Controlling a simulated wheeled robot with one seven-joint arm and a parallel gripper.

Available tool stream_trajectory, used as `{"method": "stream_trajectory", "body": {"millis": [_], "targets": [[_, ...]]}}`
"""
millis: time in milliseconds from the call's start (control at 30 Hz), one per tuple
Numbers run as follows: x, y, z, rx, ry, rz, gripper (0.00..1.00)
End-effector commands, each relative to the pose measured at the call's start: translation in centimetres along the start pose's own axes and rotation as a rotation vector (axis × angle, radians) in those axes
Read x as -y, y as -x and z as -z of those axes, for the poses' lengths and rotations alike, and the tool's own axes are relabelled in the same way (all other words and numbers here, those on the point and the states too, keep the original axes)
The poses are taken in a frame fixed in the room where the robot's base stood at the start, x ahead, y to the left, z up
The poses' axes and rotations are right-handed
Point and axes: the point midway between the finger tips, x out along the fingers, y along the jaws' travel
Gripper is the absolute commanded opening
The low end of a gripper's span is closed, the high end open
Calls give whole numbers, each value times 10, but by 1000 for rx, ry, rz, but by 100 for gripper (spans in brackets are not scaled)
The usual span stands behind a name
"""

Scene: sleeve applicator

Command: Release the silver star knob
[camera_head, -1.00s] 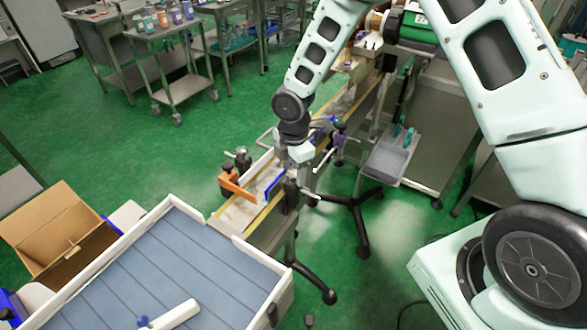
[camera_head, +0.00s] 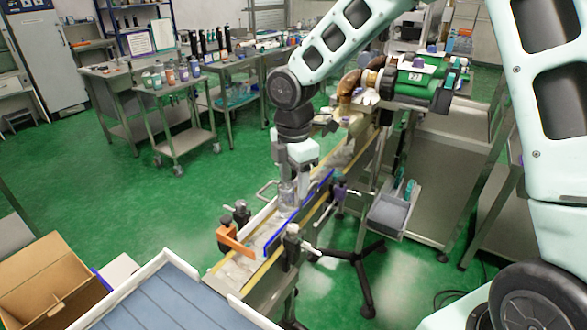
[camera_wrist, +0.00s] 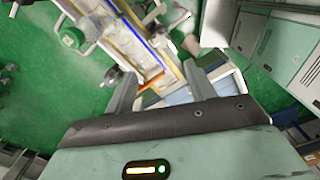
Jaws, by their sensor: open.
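My gripper (camera_head: 288,198) is over the conveyor, its fingers pointing down, a little beyond the near-side clamp post. In the wrist view the two fingers (camera_wrist: 160,72) stand apart, and nothing shows between them but the background. A small dark and silver knob (camera_head: 241,207) sits on a post at the conveyor's left side, near the orange bracket. A dark round knob also shows in the wrist view (camera_wrist: 113,76), beside the left finger. A silver-grey clamp head with a lever (camera_head: 291,236) is on the near side. I cannot tell which of these is the star knob.
The narrow conveyor (camera_head: 229,276) has a blue guide rail (camera_head: 302,206) and an orange bracket (camera_head: 233,240). A purple-handled clamp (camera_head: 340,188) and a grey bin (camera_head: 389,213) are to the right. A ribbed blue tray (camera_head: 165,292) and cardboard box (camera_head: 45,275) are in front.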

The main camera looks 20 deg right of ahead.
Motion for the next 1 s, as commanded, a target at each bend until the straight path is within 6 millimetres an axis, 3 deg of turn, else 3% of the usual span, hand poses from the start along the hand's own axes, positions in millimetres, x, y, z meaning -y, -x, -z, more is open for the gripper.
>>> {"method": "stream_trajectory", "body": {"millis": [100,300,833,933,1000], "targets": [[0,18,0,1,0,-2,55],[0,31,0,0,1,0,55],[2,32,2,1,-2,1,55],[24,35,25,3,-76,4,55],[52,38,48,5,-181,6,55]]}}
